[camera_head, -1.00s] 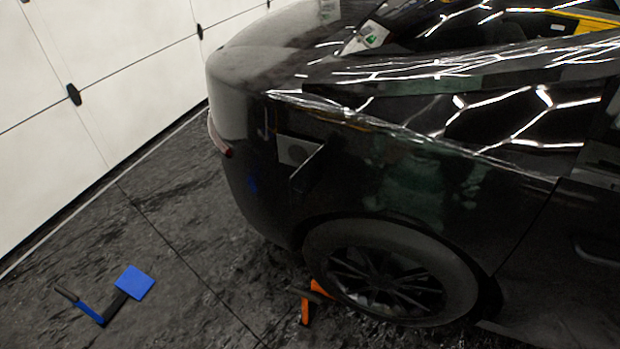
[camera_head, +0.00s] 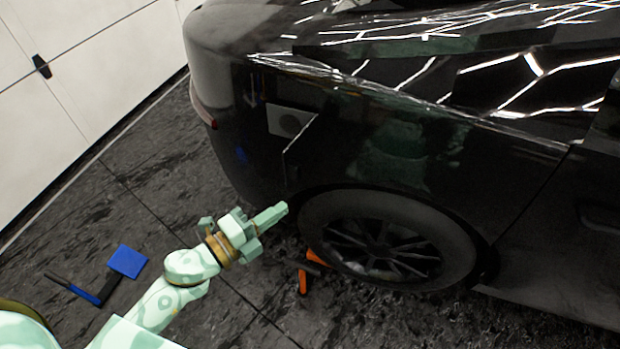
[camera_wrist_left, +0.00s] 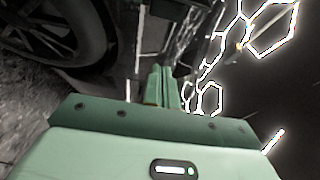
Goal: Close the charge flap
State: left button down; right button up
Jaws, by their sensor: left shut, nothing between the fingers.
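The charge flap (camera_head: 302,134) stands open on the rear side of the black car (camera_head: 400,150), above and left of the wheel. It appears edge-on as a thin dark panel, to the right of the grey charge port recess (camera_head: 288,122). My left gripper (camera_head: 284,208) is shut and empty, below the flap and just left of the rear wheel in the picture. In the left wrist view its shut fingers (camera_wrist_left: 162,88) point forward beside the car's side. The flap cannot be made out in that view. My right gripper is not in view.
The rear wheel (camera_head: 375,245) is close to the right of my gripper. An orange tool (camera_head: 308,272) lies on the floor by the tyre. A blue-padded tool (camera_head: 127,261) lies on the dark floor at left. A white wall (camera_head: 80,70) stands behind.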

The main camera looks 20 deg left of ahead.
pick_arm(q)
jog(key=x, duration=1)
jog(key=a, duration=0.2)
jog(key=a+b, duration=0.1)
jog(key=shift+w+a+f, duration=0.1)
jog(key=shift+w+a, duration=0.15)
jog(key=shift+a, duration=0.15)
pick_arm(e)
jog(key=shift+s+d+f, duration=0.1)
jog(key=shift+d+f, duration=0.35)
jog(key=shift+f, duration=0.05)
pick_arm(q)
jog(key=shift+a, duration=0.1)
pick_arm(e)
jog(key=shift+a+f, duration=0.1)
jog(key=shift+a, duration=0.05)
